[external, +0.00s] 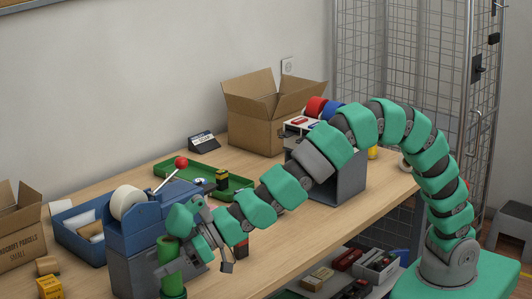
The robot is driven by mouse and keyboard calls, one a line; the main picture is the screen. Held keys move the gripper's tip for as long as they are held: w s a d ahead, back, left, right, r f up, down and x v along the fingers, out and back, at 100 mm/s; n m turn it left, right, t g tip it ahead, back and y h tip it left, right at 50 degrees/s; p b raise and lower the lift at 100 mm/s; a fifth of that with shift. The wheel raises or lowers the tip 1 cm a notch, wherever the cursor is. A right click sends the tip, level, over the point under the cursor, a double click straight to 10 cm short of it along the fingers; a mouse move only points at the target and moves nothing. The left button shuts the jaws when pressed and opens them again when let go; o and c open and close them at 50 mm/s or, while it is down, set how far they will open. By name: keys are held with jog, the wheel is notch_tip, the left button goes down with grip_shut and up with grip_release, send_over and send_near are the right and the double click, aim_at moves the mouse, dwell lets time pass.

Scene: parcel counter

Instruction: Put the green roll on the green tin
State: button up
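A tall green cylinder (171,256), which looks like the green roll, stands upright at the front left by the tape dispenser. A wider green piece (173,292) shows under its lower end at the picture's bottom edge; it may be the green tin, and I cannot tell how the two meet. My gripper (197,267) points down beside the cylinder. Its fingers look spread, one close to the cylinder and one to the right, with nothing visibly held between them. The arm's wrist hides part of the space behind.
A blue tape dispenser (128,237) with a white roll stands just behind my gripper. A green tray (237,183), an open carton (262,125) and a grey box (346,183) stand further back. A shelf (318,288) holds items below.

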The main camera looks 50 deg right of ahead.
jog(key=shift+o, duration=0.2)
jog(key=shift+r, duration=0.1)
jog(key=shift+s+d+r, duration=0.2)
jog(key=shift+d+r, duration=0.1)
jog(key=shift+d, duration=0.05)
jog(key=v, duration=1.1)
jog(key=shift+p, duration=0.3)
jog(key=shift+f, duration=0.1)
